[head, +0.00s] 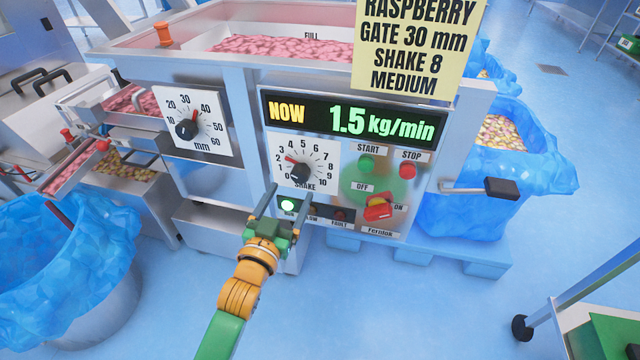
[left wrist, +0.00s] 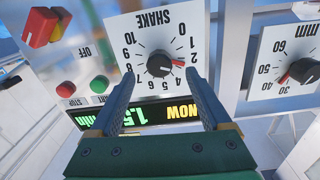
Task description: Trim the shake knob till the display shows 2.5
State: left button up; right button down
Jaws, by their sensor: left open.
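The shake knob (head: 300,172) is a black knob with a red pointer on a white 0–10 dial (head: 318,154). Its pointer stands near 2. The display (head: 352,119) above it reads NOW 1.5 kg/min. My left gripper (head: 288,196) is open and empty, with its fingertips just below the knob in the head view. In the left wrist view the knob (left wrist: 159,64) appears upside down, beyond and between the two spread fingers (left wrist: 159,76). The fingers look apart from the knob. My right gripper is not in view.
A gate dial (head: 187,129) in mm is to the left. START (head: 366,163) and STOP (head: 408,170) buttons and a red-yellow switch (head: 378,208) are to the right. A green lamp (head: 288,206) glows below the dial. A yellow sign (head: 415,45) reads SHAKE 8.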

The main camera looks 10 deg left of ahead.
aim_at(298, 179)
pick_arm(q)
jog(key=w, duration=0.2)
jog(key=w+b, duration=0.1)
jog(key=w, duration=0.2)
jog(key=shift+w+d, duration=0.2)
jog(key=shift+w, duration=0.5)
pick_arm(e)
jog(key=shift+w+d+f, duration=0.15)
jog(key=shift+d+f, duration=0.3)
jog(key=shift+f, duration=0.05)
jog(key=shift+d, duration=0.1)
